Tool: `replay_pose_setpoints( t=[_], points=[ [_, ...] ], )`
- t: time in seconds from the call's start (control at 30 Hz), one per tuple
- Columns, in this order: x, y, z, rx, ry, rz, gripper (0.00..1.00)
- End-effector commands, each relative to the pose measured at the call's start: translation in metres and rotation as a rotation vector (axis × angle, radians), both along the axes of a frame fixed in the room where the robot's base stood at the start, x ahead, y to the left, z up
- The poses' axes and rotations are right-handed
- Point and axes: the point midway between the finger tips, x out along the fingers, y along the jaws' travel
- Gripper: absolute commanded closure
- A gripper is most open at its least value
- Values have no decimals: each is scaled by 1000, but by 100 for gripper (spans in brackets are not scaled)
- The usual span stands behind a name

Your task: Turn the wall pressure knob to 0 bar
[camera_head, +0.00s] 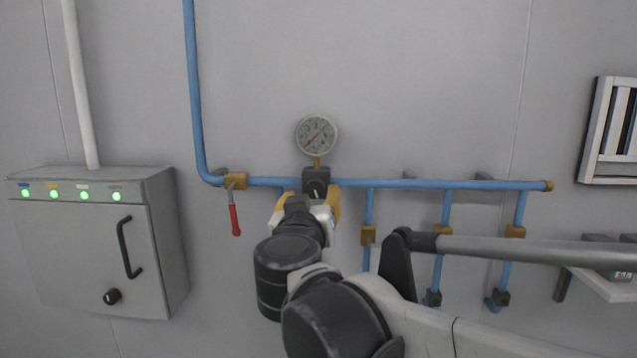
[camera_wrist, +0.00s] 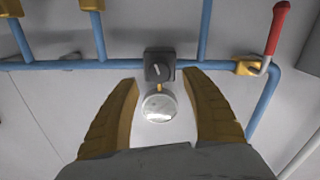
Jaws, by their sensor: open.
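The black pressure knob (camera_head: 317,186) sits on its block on the blue wall pipe, directly below a round gauge (camera_head: 317,135). The gauge's numbers are too small to read. My gripper (camera_head: 307,197) is in front of the wall just below the knob and partly overlaps it. In the wrist view, which shows the wall upside down, my gripper (camera_wrist: 160,78) has its two yellow fingers spread wide. The knob (camera_wrist: 158,68) with a pale mark shows between and just beyond the fingertips, with no visible contact. The gauge (camera_wrist: 159,106) shows between the fingers.
A red-handled valve (camera_head: 235,210) hangs left of the knob. A grey cabinet (camera_head: 95,250) with green lights stands further left. Several branch pipes with brass fittings (camera_head: 446,232) drop at the right. A shelf (camera_head: 605,280) juts out at far right. The wall above the pipe is mostly clear.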

Motion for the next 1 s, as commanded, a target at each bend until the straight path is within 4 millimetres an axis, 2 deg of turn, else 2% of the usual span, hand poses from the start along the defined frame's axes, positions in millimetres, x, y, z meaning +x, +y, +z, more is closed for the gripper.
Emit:
replay_pose_setpoints(
  t=[0.1,0.3,0.67,0.77,0.83,0.87,1.0],
  points=[
    [24,-2,2,0,0,-3,45],
    [49,-4,1,0,1,-2,45],
    [55,-4,0,0,1,-1,45],
    [55,-4,0,0,1,-1,71],
    [55,-4,0,0,1,-1,92],
    [55,-4,0,0,1,-1,99],
    [55,-4,0,0,1,-1,99]
  ],
)
